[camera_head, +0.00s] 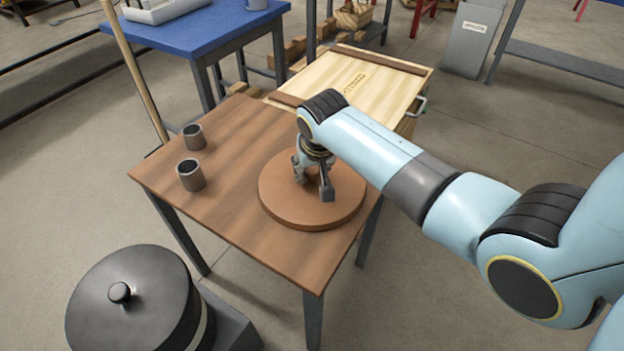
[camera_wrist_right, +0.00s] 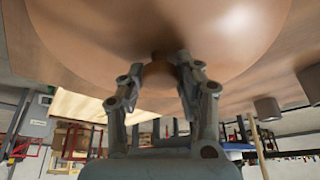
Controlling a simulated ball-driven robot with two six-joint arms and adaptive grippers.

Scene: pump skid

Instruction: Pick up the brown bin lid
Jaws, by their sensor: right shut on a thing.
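The brown bin lid (camera_head: 290,208) is a round disc on the wooden table (camera_head: 238,130), near its right edge. Its underside or face fills the top of the right wrist view (camera_wrist_right: 90,50), with a small brown knob (camera_wrist_right: 159,74) in the middle. My right gripper (camera_head: 314,185) reaches down over the lid's middle. In the right wrist view its two fingers (camera_wrist_right: 159,78) are shut on either side of the knob. In the head view the gripper hides the knob. I cannot tell whether the lid is touching the table. My left gripper is not in view.
Two grey cups (camera_head: 191,175) (camera_head: 194,136) stand on the table's left part. A dark round bin with a knobbed lid (camera_head: 130,305) stands at the front left. A wooden crate (camera_head: 355,82) is behind the table. A blue table (camera_head: 205,28) stands at the back left.

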